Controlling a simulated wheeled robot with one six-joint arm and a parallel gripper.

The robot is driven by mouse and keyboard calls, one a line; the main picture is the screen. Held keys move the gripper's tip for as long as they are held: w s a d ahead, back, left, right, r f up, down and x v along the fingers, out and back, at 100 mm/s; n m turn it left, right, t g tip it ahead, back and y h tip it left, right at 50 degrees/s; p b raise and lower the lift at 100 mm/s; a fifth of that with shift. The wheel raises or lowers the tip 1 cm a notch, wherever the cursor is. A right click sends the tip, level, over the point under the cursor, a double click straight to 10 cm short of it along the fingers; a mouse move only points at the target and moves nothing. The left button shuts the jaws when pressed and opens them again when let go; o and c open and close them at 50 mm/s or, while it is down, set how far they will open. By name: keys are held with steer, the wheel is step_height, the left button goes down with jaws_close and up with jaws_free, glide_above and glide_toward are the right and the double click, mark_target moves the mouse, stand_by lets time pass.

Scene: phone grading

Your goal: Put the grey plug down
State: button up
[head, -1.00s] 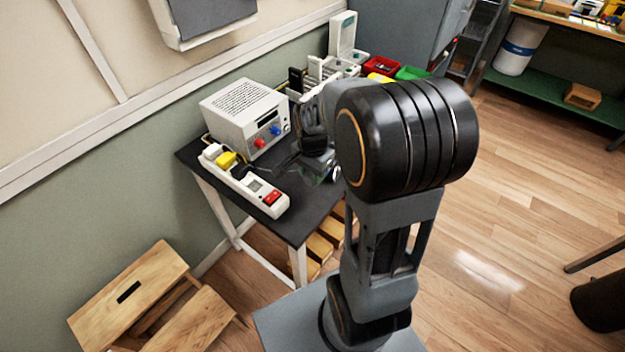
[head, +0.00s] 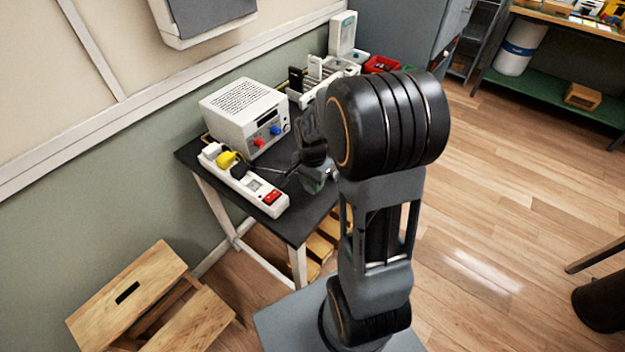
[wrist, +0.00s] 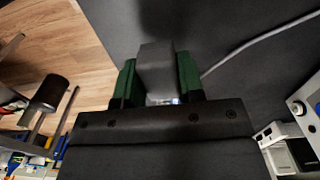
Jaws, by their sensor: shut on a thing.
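My gripper (wrist: 157,66) is shut on the grey plug (wrist: 155,58), with one green-padded finger on each side of it in the wrist view. The plug is over the dark table top (wrist: 225,25); I cannot tell whether it touches it. A pale grey cable (wrist: 255,40) runs from beside the gripper to the upper right. In the head view my arm hides most of the gripper and I cannot make out the plug clearly.
A white power strip (head: 262,198) with a yellow plug (head: 227,160) and other plugs lies along the table's left part. A white power supply (head: 243,113) stands behind. Trays, including a red bin (head: 381,65), stand at the far end. The table front (head: 290,228) is bare.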

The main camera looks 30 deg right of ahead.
steer(key=shift+f, duration=0.35)
steer(key=o, duration=1)
steer(key=shift+o, duration=0.2)
steer(key=shift+r, duration=0.1)
step_height(320, 180, up, 12)
steer(key=p, duration=0.2)
steer(key=s+a+r+n+t, duration=0.2)
steer(key=s+a+n, duration=0.6)
steer(key=n, duration=0.5)
steer(key=shift+s+t, duration=0.7)
steer(key=shift+s, duration=0.3)
steer(key=shift+a, duration=0.1)
